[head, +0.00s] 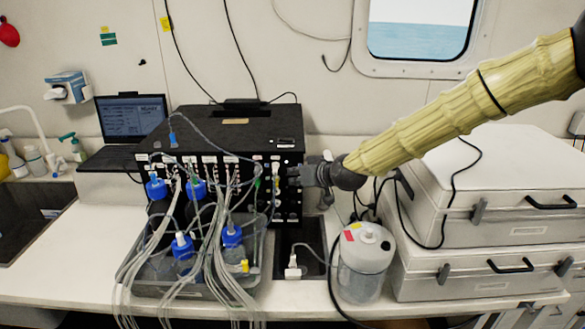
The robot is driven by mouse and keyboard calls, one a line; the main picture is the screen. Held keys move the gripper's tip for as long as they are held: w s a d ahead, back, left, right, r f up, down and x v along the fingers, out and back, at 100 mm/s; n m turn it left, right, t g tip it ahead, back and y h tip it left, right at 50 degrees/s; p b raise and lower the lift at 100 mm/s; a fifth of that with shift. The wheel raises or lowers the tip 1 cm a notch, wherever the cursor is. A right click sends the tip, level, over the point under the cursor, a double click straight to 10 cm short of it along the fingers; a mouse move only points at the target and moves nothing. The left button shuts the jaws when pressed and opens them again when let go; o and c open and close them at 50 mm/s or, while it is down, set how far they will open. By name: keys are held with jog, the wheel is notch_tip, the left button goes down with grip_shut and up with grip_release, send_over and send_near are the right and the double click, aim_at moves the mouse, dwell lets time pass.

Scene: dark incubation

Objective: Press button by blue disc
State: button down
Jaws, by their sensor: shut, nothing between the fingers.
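A black box-shaped instrument (240,125) stands on the white bench, its front panel crowded with ports, tubes and small coloured marks. My gripper (292,179) is shut and empty. It reaches in from the right, its tips at the right end of the instrument's front panel, beside a column of small fittings (275,180). I cannot tell whether the tips touch the panel. The button and the blue disc are too small to make out, and my gripper may hide part of that area.
Bottles with blue caps (183,246) and many clear tubes stand in a tray before the instrument. A white canister (364,262) stands below my arm. Stacked grey cases (485,205) fill the right. A laptop (131,118) is at the left.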

jog(key=s, duration=0.6)
dwell(0.6)
